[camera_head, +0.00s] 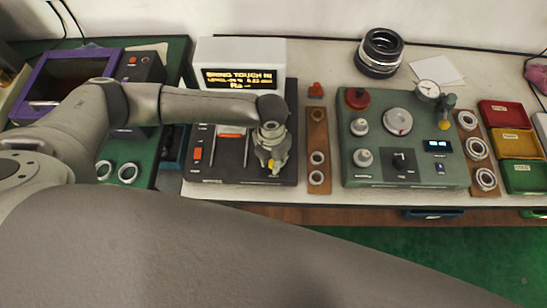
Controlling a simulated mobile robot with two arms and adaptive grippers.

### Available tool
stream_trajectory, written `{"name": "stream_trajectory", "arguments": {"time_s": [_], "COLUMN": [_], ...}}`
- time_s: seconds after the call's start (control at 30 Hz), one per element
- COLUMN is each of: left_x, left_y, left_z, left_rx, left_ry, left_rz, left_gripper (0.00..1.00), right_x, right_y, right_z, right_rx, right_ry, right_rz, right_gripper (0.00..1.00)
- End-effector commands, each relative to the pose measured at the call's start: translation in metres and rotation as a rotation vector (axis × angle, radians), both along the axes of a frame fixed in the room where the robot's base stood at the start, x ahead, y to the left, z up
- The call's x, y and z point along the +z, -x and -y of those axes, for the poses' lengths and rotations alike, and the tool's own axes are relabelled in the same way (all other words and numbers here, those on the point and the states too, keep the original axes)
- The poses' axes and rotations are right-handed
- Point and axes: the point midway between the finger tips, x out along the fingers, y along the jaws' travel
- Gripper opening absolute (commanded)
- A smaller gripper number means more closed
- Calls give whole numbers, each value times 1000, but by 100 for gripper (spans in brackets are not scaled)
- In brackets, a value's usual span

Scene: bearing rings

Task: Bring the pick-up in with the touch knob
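A dark instrument (207,178) with a white display housing (220,52) stands at centre left. Its lit screen (240,79) reads "BRING TOUCH IN" in orange letters, with smaller lines below. My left gripper (272,167) points down over the right part of this instrument, with a small yellow part at its lower end. It covers what lies under it, so I cannot make out the touch knob or the pick-up, or whether the fingers are closed on anything. My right gripper is not in view.
A green-grey control box (405,172) with knobs and a dial gauge (428,89) stands right. Ring boards (318,150) (477,130) flank it. Coloured bins (517,144) are far right. Black rings (380,52) stack behind. Two rings (128,172) lie on a green mat at left.

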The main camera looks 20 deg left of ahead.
Motion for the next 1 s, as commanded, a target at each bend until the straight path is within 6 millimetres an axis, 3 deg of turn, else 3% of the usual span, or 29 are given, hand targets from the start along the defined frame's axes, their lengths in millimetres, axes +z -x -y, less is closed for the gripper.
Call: {"name": "stream_trajectory", "arguments": {"time_s": [0.03, 0.2, 0.57, 0.67, 1.0], "left_x": [1, 1, 6, 19, 89], "left_y": [-2, -1, -1, -2, -3], "left_z": [0, 0, 0, -1, -3], "left_rx": [1, 1, 1, 0, 1], "left_ry": [1, 0, 1, 1, 2], "left_rz": [5, 3, 3, 4, 7], "left_gripper": [29, 47, 47, 47, 47], "right_x": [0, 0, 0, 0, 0], "right_y": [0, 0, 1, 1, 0], "right_z": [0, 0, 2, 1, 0], "right_rx": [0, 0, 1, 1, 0], "right_ry": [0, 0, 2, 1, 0], "right_rz": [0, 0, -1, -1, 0], "right_gripper": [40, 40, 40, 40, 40]}}
